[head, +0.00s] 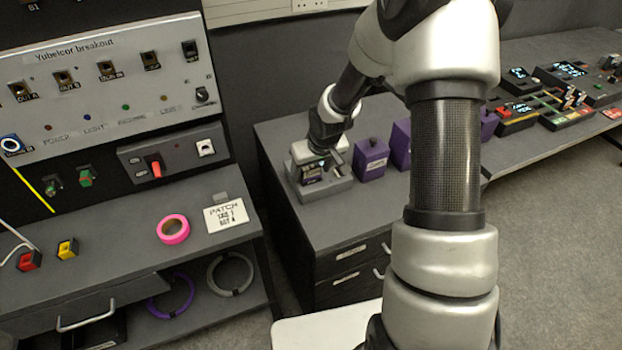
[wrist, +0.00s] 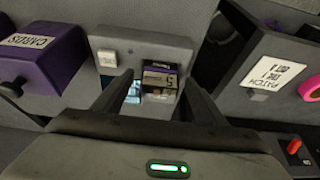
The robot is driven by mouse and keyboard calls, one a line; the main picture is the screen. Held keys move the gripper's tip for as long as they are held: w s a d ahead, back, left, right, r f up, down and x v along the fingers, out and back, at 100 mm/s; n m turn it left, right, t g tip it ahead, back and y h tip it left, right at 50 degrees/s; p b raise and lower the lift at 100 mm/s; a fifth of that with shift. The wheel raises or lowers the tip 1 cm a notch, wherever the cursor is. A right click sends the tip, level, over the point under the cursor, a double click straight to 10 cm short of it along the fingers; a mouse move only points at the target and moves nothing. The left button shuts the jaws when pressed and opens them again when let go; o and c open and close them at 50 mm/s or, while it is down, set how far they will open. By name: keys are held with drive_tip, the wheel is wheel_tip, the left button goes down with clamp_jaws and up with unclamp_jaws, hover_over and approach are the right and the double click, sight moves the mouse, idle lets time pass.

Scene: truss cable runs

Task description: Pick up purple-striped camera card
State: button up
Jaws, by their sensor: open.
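The purple-striped camera card (wrist: 160,79) is a small dark block with a purple band and a pale label. It sits in a grey dock (wrist: 118,42) on the bench. In the head view, the card (head: 312,174) shows at the front of the dock (head: 328,190), partly under my arm's end. My gripper (wrist: 155,90) is open, with one finger on each side of the card in the wrist view. I cannot tell whether the fingers touch it. In the head view my gripper (head: 328,158) is just above the dock and partly hidden.
A purple box labelled CARDS (wrist: 45,52) stands beside the dock; purple boxes (head: 371,160) also show in the head view. A shelf with a PATCH sign (head: 226,215) and pink tape roll (head: 173,229) is to the left. The bench front before the dock is clear.

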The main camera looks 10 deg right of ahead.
drive_tip(key=shift+w+f, duration=0.2)
drive_tip(key=shift+f, duration=0.3)
drive_tip(key=shift+r, duration=0.1)
drive_tip(key=c, duration=1.2)
